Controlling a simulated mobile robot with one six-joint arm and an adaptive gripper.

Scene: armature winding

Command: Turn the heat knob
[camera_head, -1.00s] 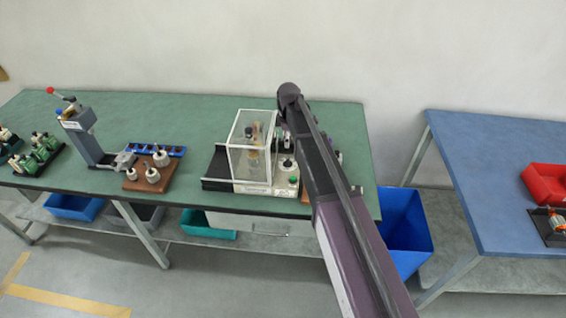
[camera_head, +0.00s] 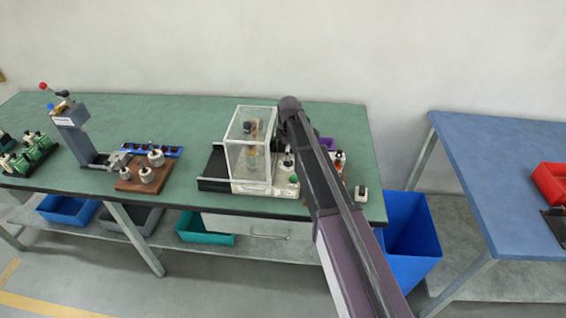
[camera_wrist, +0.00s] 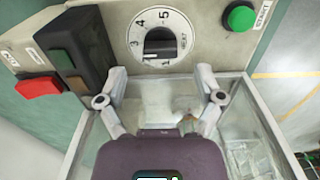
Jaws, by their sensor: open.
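The heat knob (camera_wrist: 160,42) is a black knob on a round white dial marked with numbers, at the top middle of the wrist view. It sits on a pale machine panel (camera_wrist: 205,42). My gripper (camera_wrist: 161,73) is open and empty, its two fingertips just below the dial in the picture, one to each side of the knob. I cannot tell how far they are from the panel. In the head view the machine (camera_head: 250,187) stands on the green table, and my arm hides the gripper and part of the panel.
A green start button (camera_wrist: 240,17) is right of the dial. A red switch (camera_wrist: 39,86) and a dark block (camera_wrist: 75,60) are to the left. A clear-walled enclosure (camera_head: 248,150) adjoins the panel. A blue bin (camera_head: 408,240) stands between the tables.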

